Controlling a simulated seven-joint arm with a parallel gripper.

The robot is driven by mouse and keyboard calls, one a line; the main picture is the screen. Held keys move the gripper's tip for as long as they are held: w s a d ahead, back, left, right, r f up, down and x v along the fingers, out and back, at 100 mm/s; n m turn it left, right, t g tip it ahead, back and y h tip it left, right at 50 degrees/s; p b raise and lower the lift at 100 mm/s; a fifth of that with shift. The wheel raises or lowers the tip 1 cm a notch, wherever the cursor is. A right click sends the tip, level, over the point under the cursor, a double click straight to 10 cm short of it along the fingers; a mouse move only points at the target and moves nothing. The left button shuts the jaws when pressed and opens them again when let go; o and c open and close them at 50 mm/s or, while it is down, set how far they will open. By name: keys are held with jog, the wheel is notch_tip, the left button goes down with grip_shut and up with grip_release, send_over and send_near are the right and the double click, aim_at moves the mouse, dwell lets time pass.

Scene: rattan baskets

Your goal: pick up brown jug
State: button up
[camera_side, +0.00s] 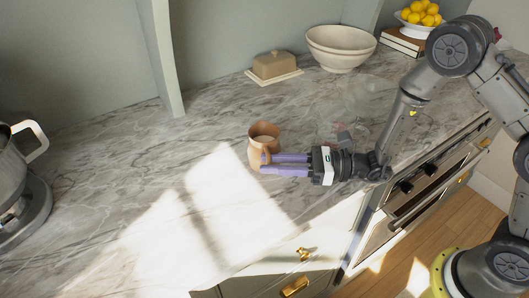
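The brown jug (256,142) stands upright on the marble counter, with its open top and a handle facing the front right. My gripper (265,162) reaches in from the right, low over the counter, with its two purple fingers pointing left. The fingertips are at the handle side of the jug, overlapping the lower part of the handle in the picture. A narrow gap shows between the fingers. I cannot tell whether they are closed on the handle or only around or beside it.
A covered beige dish (273,66) and a stack of cream bowls (341,47) stand at the back. A fruit bowl (421,28) sits on books (402,42) at the back right. A metal pot (18,160) is at far left. The counter (120,160) left of the jug is clear.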

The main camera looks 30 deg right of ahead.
jog(key=shift+w+a, duration=0.4)
jog(key=shift+a, duration=0.15)
grip_shut()
jog(key=shift+r, duration=0.1)
dwell(0.9)
